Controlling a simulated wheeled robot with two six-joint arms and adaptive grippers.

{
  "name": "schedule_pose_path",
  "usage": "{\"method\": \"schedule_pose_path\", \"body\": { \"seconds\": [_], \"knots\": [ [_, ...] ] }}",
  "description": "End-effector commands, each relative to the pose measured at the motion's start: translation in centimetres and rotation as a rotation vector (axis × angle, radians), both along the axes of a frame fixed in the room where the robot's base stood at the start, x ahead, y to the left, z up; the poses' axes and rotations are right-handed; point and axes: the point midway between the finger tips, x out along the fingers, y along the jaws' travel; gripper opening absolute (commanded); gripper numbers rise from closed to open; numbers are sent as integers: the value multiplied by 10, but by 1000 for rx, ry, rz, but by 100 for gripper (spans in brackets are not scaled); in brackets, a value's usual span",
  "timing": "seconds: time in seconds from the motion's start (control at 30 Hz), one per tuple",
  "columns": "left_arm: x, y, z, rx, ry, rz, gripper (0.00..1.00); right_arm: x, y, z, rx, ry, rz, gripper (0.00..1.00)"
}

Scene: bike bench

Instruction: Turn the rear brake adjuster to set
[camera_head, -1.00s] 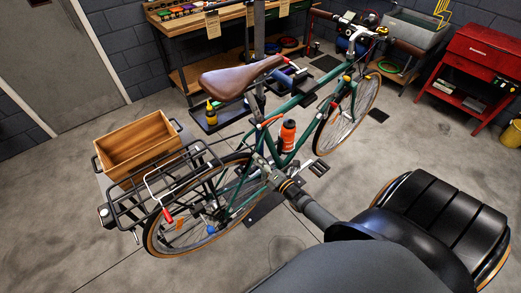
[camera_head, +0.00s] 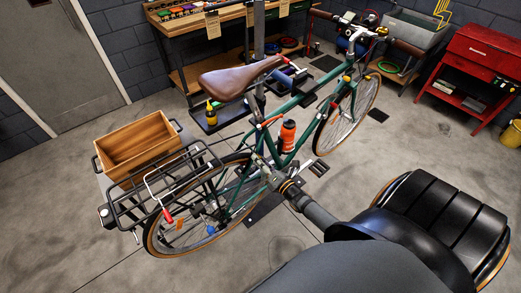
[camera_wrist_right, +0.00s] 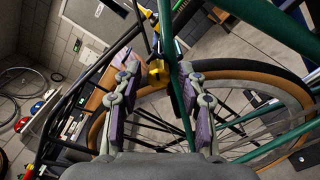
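The green bike (camera_head: 290,108) stands upright, with its rear wheel (camera_head: 200,232) toward me. My right gripper (camera_head: 258,160) reaches in at the seat stays, just above the rear wheel. In the right wrist view, the two purple-padded fingers (camera_wrist_right: 157,70) are spread apart. A gold-coloured part (camera_wrist_right: 154,74), perhaps at the rear brake, shows between the fingertips. The right finger is close beside a green frame tube (camera_wrist_right: 178,85); I cannot tell whether they touch. I cannot make out the adjuster itself clearly. My left gripper is in neither view.
A black rear rack (camera_head: 165,190) with a wooden crate (camera_head: 135,147) beside it sits left of the gripper. The brown saddle (camera_head: 232,77) and an orange bottle (camera_head: 287,135) are nearby. A workbench (camera_head: 205,30) and red cabinet (camera_head: 480,65) stand behind. Floor at left is clear.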

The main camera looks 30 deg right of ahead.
Motion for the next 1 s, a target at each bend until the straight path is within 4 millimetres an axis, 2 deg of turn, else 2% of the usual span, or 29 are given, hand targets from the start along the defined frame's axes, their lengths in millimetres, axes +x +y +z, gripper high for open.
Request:
{"method": "schedule_pose_path", "body": {
  "seconds": [0.27, 0.37, 0.73, 0.87, 1.0],
  "knots": [
    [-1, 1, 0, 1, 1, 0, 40, 0, 0, 1, 0, -3, 1, 45],
    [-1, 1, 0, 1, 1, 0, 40, -7, -1, 1, 0, -2, 0, 45],
    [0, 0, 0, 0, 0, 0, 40, -91, -7, 0, 0, 1, 2, 45],
    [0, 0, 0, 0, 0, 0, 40, -110, -8, 0, 0, 0, 1, 45],
    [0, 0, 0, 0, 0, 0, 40, -119, -9, 1, 1, -2, 0, 45]
  ]
}}
